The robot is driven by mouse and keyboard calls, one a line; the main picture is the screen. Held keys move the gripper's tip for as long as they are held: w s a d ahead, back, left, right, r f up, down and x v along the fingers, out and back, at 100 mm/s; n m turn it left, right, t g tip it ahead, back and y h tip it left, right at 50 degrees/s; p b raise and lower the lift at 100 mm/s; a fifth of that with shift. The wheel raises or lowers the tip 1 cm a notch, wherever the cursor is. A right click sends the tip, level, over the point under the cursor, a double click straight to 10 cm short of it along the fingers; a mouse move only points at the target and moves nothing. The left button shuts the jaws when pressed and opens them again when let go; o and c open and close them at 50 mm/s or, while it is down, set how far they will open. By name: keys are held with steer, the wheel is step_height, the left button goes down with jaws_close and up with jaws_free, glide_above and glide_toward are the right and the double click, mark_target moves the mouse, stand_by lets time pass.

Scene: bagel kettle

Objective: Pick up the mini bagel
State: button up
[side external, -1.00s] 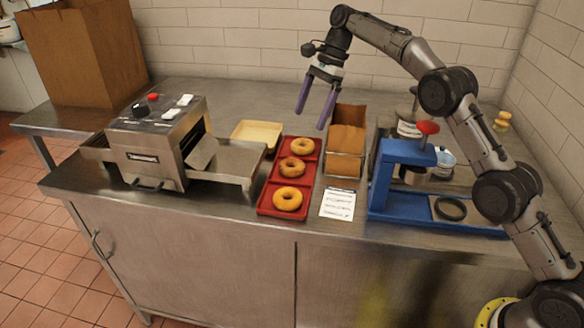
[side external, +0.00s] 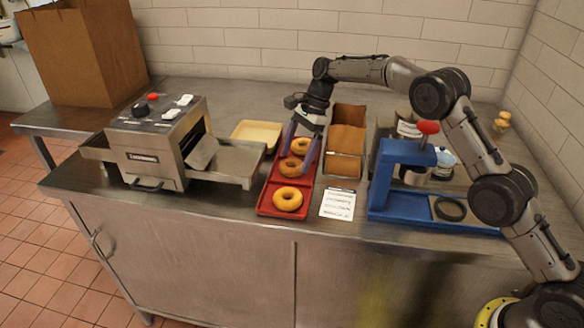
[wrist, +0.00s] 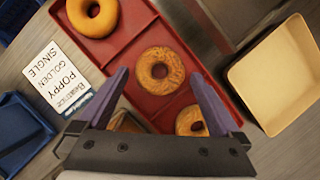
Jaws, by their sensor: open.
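The front bagel (side external: 276,200) is smooth and golden. The middle bagel (side external: 288,175) is browner and rough on top; in the wrist view this rough bagel (wrist: 147,72) lies between my fingertips. The back bagel (side external: 301,141) is partly behind my gripper. My gripper (side external: 297,159) has two purple fingers, open and empty, pointing down above the middle and back bagels. In the wrist view a finger partly hides the third bagel (wrist: 188,117).
A steel toaster (side external: 155,160) with an outfeed tray stands left. A pale yellow tray (side external: 258,130) is behind it. Brown bins (side external: 345,140) stand right of the red tray, close to my gripper.

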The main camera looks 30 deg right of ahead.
steer(key=shift+x, duration=0.95)
steer(key=c, duration=1.1)
steer(key=shift+r, duration=0.1)
